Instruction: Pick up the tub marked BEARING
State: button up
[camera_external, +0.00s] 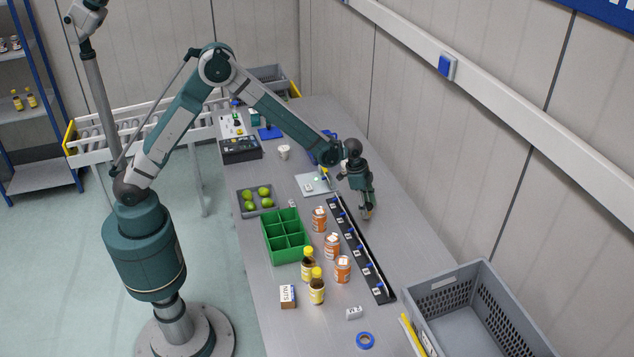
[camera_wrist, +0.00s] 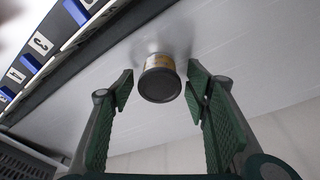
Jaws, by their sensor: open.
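Three orange tubs stand on the bench in the external view: a far one (camera_external: 319,220), a middle one (camera_external: 331,247) and a near one (camera_external: 342,270). Their lettering is too small to read. My gripper (camera_external: 366,208) points down to their right, beyond the black rail. In the wrist view my gripper (camera_wrist: 160,84) is open, with green-padded fingers apart. A small round container (camera_wrist: 161,80) with a dark end and a yellowish side shows between the fingertips, with gaps on both sides. I see no marking on it. My gripper mostly hides that spot in the external view.
The black rail (camera_external: 361,250) with blue-and-white number tags runs along the bench. A green divided box (camera_external: 284,237), yellow-capped bottles (camera_external: 317,287) and a tray of green fruit (camera_external: 242,205) stand left. A grey crate (camera_external: 480,270) is at the near right.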

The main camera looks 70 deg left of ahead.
jog(key=c, duration=0.9)
jog(key=shift+r, duration=0.1)
jog(key=shift+r, duration=4.95)
